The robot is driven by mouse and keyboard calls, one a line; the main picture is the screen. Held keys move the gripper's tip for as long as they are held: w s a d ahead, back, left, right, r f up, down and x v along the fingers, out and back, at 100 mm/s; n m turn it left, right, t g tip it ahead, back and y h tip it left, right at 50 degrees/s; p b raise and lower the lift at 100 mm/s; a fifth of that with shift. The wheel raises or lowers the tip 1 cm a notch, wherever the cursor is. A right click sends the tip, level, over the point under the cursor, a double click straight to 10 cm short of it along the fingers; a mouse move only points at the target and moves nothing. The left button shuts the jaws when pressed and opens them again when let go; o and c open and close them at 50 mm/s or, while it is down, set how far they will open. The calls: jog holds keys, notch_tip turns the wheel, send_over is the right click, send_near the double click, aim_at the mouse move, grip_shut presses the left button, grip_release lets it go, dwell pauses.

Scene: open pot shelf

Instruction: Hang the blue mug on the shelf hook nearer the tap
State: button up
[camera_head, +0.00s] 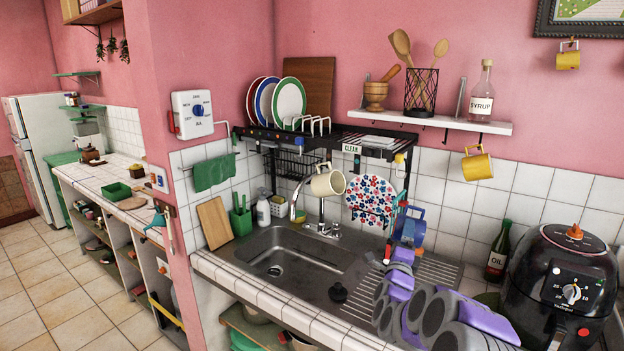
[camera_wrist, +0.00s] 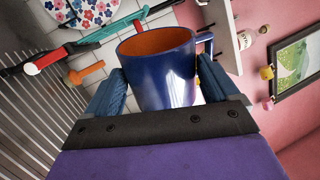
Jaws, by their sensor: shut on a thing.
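A blue mug (camera_wrist: 165,75) with an orange inside is between the two blue fingertips of my gripper (camera_wrist: 161,92) in the wrist view. The jaws are shut on its body, and its handle (camera_wrist: 207,42) sticks out to the right. A hook (camera_head: 446,135) under the shelf looks bare. A yellow mug (camera_head: 477,165) hangs at the shelf's right part. The tap (camera_head: 322,229) stands behind the sink, to the left.
An oil bottle (camera_head: 497,252) and a black air fryer (camera_head: 562,285) stand right. A syrup bottle (camera_head: 481,95) stands on the shelf.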

jog(key=s+a+n+y, duration=0.2)
jog(key=s+a+y, duration=0.1)
jog(key=a, duration=0.3)
jog(key=s+a+n+t+y, duration=0.1)
jog(key=s+a+n+y, duration=0.1)
jog(key=a, duration=0.4)
jog(key=s+y, duration=0.1)
jog(key=y, duration=0.1)
jog(key=shift+r+y, duration=0.3)
jog(key=shift+r, duration=0.05)
jog(key=shift+w, duration=0.1)
dwell(1.6)
